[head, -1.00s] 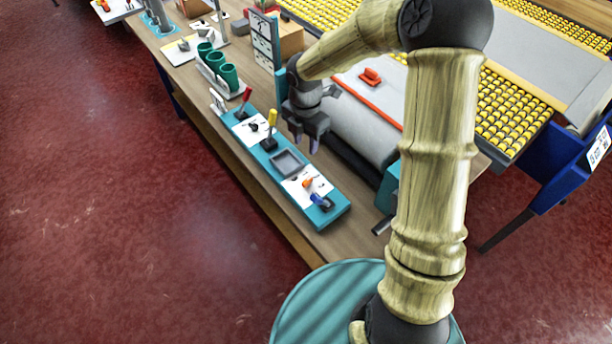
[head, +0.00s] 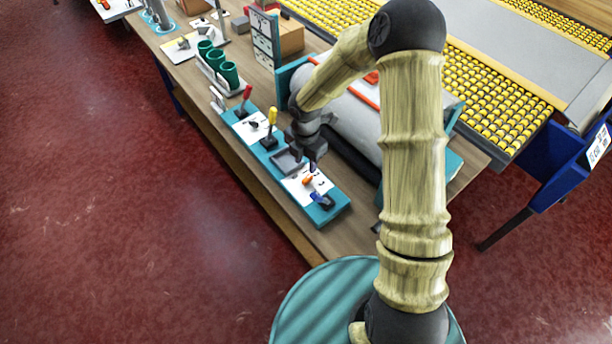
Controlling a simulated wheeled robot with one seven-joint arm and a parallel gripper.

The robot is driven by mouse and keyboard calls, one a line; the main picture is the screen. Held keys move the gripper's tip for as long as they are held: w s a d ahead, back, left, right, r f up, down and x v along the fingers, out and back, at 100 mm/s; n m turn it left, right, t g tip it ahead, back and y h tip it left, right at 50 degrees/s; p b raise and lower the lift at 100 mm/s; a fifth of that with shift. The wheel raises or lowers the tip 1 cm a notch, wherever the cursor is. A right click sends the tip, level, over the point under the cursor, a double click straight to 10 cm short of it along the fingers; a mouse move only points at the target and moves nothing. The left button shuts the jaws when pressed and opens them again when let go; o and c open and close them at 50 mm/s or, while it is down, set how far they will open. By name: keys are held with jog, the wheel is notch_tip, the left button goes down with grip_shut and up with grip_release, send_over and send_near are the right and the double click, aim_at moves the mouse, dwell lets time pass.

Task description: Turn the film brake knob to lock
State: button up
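A teal control panel (head: 334,215) lies along the near edge of the wooden bench. It carries a red lever (head: 246,95), a yellow lever (head: 271,121), a small black knob (head: 253,126) on a white plate, an orange knob (head: 308,181) on another white plate, and a blue-handled control (head: 321,199) at the near end. The labels are too small to read, so I cannot tell which is the film brake knob. My gripper (head: 312,165) points down just above and behind the orange knob, seemingly apart from it. Its finger gap is not clear, and it hides part of the panel.
A grey recessed tray (head: 289,160) sits in the panel between the yellow lever and the orange knob. A large pale roll (head: 352,125) lies behind my gripper. Green cups (head: 228,76) stand at the panel's far end. A roller conveyor (head: 505,97) fills the back right.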

aim_at(306, 179)
notch_tip(306, 179, down, 8)
jog(key=shift+f, duration=0.15)
dwell(0.3)
grip_shut()
